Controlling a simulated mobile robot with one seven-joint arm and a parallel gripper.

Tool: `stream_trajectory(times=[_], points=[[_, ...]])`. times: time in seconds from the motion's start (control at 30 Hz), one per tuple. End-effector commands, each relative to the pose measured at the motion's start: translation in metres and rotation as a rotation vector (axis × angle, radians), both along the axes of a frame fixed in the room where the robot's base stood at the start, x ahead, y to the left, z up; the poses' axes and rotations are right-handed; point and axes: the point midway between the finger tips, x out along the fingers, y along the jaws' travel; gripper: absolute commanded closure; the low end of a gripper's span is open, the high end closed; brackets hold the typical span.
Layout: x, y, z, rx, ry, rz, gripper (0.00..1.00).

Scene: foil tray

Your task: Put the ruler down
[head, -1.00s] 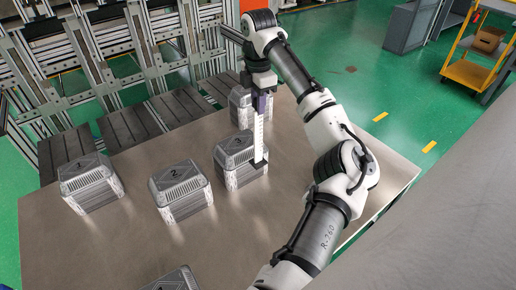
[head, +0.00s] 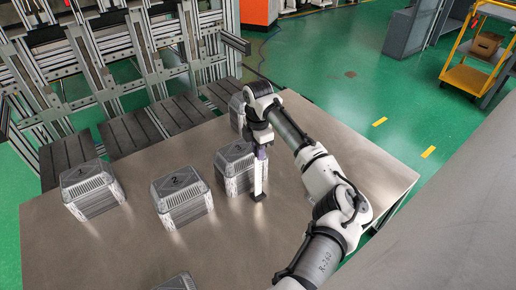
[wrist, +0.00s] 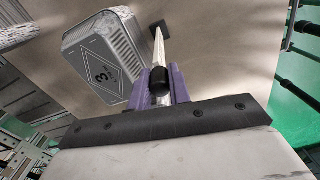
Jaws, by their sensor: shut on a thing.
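My gripper (head: 261,153) is shut on the white ruler (head: 258,178), which hangs nearly upright below it with a dark piece at its lower end. The dark end is at or just above the table (head: 300,220); I cannot tell whether it touches. In the wrist view the purple fingers of my gripper (wrist: 160,88) hold the ruler (wrist: 159,48), which runs away from the camera to the dark end over the table. The grey box marked 3 (wrist: 103,58) is beside the ruler on the left.
Grey ribbed boxes stand on the table: one at the left (head: 92,190), one marked 2 (head: 182,198), one left of the ruler (head: 236,167), one partly behind my arm (head: 236,110) and one at the bottom edge (head: 180,282). The table right of the ruler is clear.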

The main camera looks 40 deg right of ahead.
Motion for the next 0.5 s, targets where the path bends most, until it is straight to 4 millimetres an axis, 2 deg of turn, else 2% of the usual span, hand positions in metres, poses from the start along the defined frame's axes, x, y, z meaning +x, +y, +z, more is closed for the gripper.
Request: stream_trajectory(times=[0.27, 0.3, 0.43, 0.5], points=[[0.0002, 0.0, -0.0028, 0.0, 0.0, 0.0, 1.0], [0.0001, -0.0002, -0.0022, 0.0, 0.0, 0.0, 0.76], [0.0001, -0.0002, -0.0021, -0.001, 0.0, 0.0, 0.59], [0.0001, -0.0002, -0.0021, -0.001, 0.0, 0.0, 0.59]])
